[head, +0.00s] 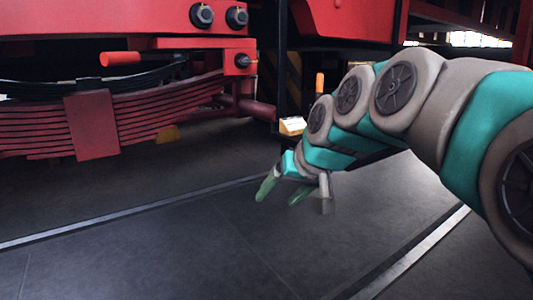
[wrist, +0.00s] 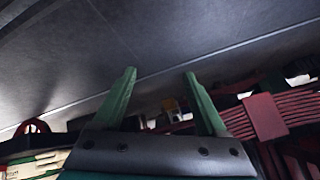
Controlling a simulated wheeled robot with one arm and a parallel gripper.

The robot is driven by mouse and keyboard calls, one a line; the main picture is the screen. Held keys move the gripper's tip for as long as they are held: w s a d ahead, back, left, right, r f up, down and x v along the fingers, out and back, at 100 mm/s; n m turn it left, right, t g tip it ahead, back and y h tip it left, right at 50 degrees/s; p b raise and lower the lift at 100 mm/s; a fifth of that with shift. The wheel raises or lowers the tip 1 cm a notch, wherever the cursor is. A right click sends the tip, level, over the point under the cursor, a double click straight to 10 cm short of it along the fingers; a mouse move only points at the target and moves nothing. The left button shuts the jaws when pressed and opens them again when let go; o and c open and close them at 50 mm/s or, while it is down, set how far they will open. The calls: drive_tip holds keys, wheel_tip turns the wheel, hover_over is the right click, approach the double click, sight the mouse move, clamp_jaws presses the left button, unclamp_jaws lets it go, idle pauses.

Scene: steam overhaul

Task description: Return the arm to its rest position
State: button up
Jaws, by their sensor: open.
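My arm reaches in from the right in the head view, bent and pointing down and left. My gripper (head: 280,193) hangs above the grey floor (head: 190,245), with its two green fingers apart and nothing visible between them. In the wrist view my gripper (wrist: 158,82) also shows its green fingers spread and empty. The floor fills the upper part of that view.
A red leaf spring stack (head: 165,113) with a red band hangs under the red frame (head: 115,18) at the left. An orange-handled rod (head: 121,58) lies above it. A dark stand with a yellow-white box (head: 292,126) is behind my gripper. The front floor is clear.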

drive_tip(key=s+d+f+g+h, duration=0.2)
drive_tip(key=s+d+f+g, duration=0.2)
drive_tip(key=s+f, duration=0.8)
drive_tip(key=s+d+f+m+g+h, duration=0.1)
drive_tip(key=s+d+f+g, duration=0.3)
drive_tip(key=s, duration=1.4)
drive_tip(key=d+f+h, duration=0.1)
drive_tip(key=d+f, duration=0.3)
drive_tip(key=f, duration=0.3)
drive_tip(key=shift+s+d+f+m, duration=0.15)
drive_tip(key=shift+s+f+m, duration=0.15)
drive_tip(key=shift+f, duration=0.1)
